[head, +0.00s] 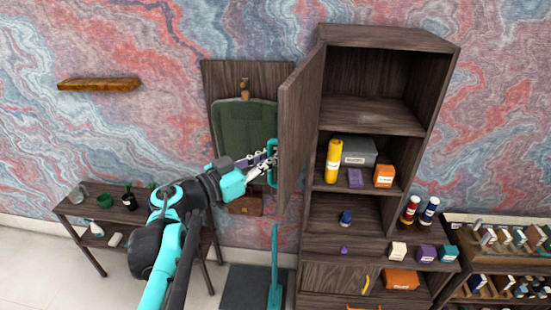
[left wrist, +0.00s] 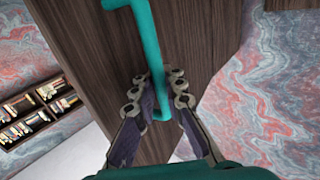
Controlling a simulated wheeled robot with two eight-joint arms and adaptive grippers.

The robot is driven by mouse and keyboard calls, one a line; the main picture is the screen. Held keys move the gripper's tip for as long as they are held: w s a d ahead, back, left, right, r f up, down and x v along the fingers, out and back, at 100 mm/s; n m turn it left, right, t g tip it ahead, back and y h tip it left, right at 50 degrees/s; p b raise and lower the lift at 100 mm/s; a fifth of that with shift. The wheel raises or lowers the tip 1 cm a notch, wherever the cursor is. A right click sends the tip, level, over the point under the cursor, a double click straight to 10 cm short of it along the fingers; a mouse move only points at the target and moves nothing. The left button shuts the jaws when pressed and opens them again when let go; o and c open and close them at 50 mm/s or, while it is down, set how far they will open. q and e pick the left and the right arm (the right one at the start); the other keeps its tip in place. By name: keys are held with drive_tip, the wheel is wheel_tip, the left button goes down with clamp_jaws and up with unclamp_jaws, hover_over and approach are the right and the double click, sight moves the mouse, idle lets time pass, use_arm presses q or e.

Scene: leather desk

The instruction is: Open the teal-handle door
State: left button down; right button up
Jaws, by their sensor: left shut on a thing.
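The dark wooden door (head: 299,130) of the tall cabinet (head: 385,40) stands swung open to the left, roughly at right angles to the cabinet front. Its teal handle (head: 271,165) is on the door's outer face, near the free edge. My left gripper (head: 268,163) is shut on the handle's lower part. In the left wrist view the teal handle (left wrist: 155,55) runs down between the two fingers, against the wooden door (left wrist: 195,40). Shelves behind the door are exposed. My right gripper is not in view.
The shelves hold a yellow cylinder (head: 333,161), a grey box (head: 358,151) and an orange box (head: 384,176). A green bag (head: 243,125) hangs on a panel behind my left arm. A low table (head: 75,208) stands left; a bookshelf (head: 500,232) stands right.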

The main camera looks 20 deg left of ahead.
use_arm(q)
drive_tip(key=c, duration=1.9)
unclamp_jaws()
drive_tip(key=shift+o, duration=0.2)
drive_tip(key=shift+s, duration=0.2)
drive_tip(key=v, duration=0.7)
drive_tip(key=shift+s, duration=0.2)
drive_tip(key=shift+a, duration=0.1)
